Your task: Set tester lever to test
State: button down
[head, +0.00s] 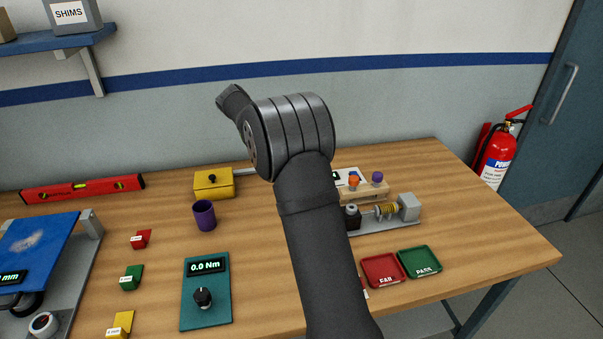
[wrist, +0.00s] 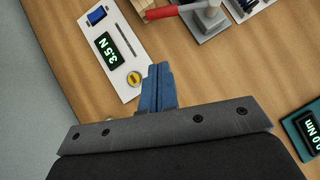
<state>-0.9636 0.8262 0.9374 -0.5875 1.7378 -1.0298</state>
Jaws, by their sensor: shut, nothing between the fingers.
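My gripper (wrist: 158,88) shows in the wrist view with its blue fingers together and nothing between them. A white panel (wrist: 120,58) lies ahead of it to the left, with a lit display (wrist: 108,53) reading 3.5 N, a thin dark slot and a yellow round part (wrist: 133,79) close to the fingertips. A red bar (wrist: 170,9), possibly a lever handle, shows at the top edge beside a grey block (wrist: 207,18); its full shape is cut off. I cannot tell which part is the tester lever or its setting. In the head view my arm hides the gripper.
In the head view, a teal panel (head: 206,318) with a 0.0 Nm display and black knob stands left of my arm. A red FAIL tray (head: 383,270), green PASS tray (head: 419,262) and grey-based fixture (head: 408,206) are right. A purple cup (head: 204,215) and yellow box (head: 213,184) are left.

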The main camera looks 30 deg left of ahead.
jog(key=shift+v, duration=1.1)
jog(key=d+f+n, duration=0.1)
jog(key=d+f, duration=0.1)
jog(key=d+f+n+t+y, duration=0.1)
jog(key=d+f, duration=0.1)
jog(key=f, duration=0.1)
jog(key=d+f+n+t, duration=0.1)
jog(key=d+f+n, duration=0.1)
jog(key=f, duration=0.1)
jog(key=shift+s+d+f, duration=0.15)
jog(key=shift+d, duration=0.2)
jog(key=shift+s+f+n+t+y, duration=0.1)
jog(key=shift+s+n+t+y, duration=0.2)
jog(key=shift+n+y, duration=0.1)
jog(key=shift+s+a+n+t+y, duration=0.2)
jog(key=shift+s+n+t+y, duration=0.3)
jog(key=shift+s+n+y, duration=0.6)
jog(key=shift+w+h, duration=0.25)
jog(key=shift+h, duration=0.15)
